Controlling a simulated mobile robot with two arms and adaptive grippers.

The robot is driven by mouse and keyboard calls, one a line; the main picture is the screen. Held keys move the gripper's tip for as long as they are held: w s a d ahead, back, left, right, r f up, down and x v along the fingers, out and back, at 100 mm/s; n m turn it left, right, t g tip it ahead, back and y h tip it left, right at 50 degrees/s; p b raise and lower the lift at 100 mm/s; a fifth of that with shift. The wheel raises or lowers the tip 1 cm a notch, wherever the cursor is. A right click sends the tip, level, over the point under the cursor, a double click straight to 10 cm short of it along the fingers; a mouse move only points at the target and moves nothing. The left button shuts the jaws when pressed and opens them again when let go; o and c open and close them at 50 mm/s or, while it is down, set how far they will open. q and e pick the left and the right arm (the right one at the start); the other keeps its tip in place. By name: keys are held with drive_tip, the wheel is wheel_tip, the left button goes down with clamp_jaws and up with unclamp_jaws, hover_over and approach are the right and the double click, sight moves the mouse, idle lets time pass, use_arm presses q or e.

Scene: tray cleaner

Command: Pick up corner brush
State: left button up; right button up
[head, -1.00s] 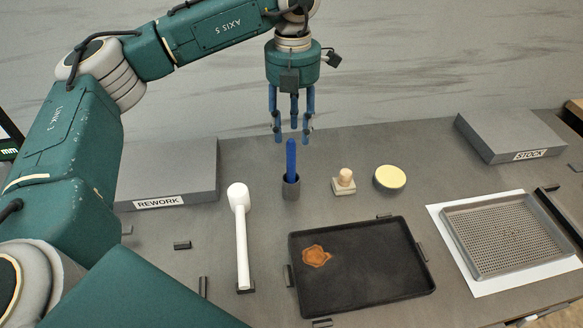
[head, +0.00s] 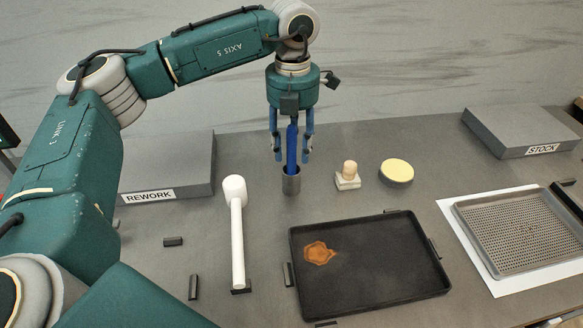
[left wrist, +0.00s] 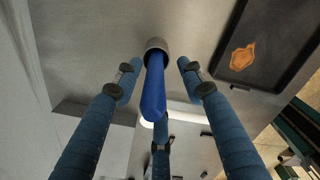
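The corner brush (head: 291,150) shows as a blue handle standing upright in a small grey metal cup (head: 291,183); its lower end is hidden in the cup. My left gripper (head: 291,155) is above the cup, pointing down, with its blue fingers spread around the upper part of the handle. In the left wrist view the blue handle (left wrist: 153,92) stands between the open fingers, and I see gaps between it and the two nearer-side fingers. The third finger is close behind the handle there. My right gripper is not in view.
A white mallet-like tool (head: 237,230) lies left of a dark tray (head: 400,285) with an orange-brown stain (head: 319,253). A small wooden-knobbed block (head: 348,178) and a round yellow-topped pad (head: 397,171) stand right of the cup. REWORK (head: 170,165) and STOCK (head: 520,132) platforms flank them.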

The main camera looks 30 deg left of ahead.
sight(291, 160)
use_arm(q)
drive_tip(key=f+b, duration=0.2)
drive_tip(key=f, duration=0.1)
drive_tip(key=f+b, duration=0.1)
drive_tip(key=f, duration=0.1)
drive_tip(key=shift+w+a, duration=0.25)
drive_tip(key=shift+a, duration=0.05)
clamp_jaws()
